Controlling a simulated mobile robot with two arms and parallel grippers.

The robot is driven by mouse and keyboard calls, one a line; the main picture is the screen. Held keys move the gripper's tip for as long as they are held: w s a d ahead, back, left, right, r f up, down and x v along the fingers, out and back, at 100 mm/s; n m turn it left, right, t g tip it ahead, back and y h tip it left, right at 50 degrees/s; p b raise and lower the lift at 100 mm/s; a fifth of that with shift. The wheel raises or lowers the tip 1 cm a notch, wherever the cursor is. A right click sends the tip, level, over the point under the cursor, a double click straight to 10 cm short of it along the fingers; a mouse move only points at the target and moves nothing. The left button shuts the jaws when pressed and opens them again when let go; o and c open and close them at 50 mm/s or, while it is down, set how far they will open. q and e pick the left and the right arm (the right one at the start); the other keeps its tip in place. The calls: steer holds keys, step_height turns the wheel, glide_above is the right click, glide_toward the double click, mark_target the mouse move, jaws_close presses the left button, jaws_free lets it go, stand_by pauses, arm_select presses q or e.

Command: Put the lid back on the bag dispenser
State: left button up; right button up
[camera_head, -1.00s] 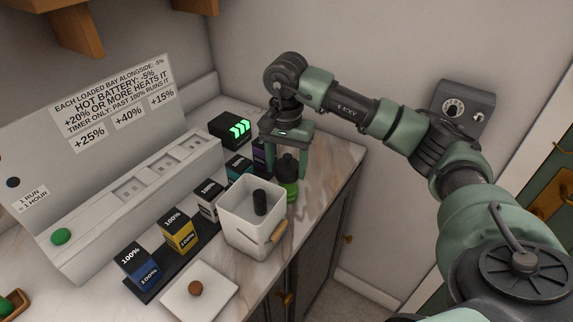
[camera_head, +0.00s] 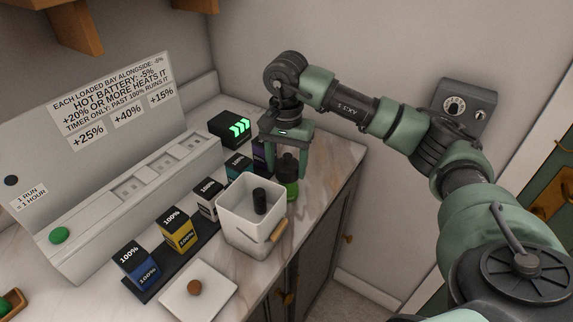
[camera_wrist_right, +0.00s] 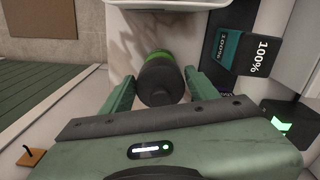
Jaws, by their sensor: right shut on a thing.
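A white square lid with a brown knob (camera_head: 195,288) lies flat on the counter at the front. Behind it stands an open white box with a wooden handle (camera_head: 247,228), seemingly the bag dispenser. A dark cylinder (camera_head: 260,202) shows upright inside it. My right gripper (camera_head: 287,178) points down behind the box, shut on a dark bottle with a green band (camera_head: 290,188). In the right wrist view the bottle (camera_wrist_right: 160,80) sits between the two fingers, and its green band shows. The bottle's contact with the counter is hard to tell. My left gripper is out of view.
Several 100% battery blocks, including a yellow one (camera_head: 176,231) and a blue one (camera_head: 136,265), stand in a row on a dark strip. A grey charger panel (camera_head: 130,185) stands behind them. A black unit with green lights (camera_head: 237,128) is near the wall.

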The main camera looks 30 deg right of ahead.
steer(key=o, duration=1.7)
steer(key=shift+r, duration=0.1)
steer(key=shift+r+p, duration=2.2)
steer(key=shift+r, duration=1.25)
jaws_close()
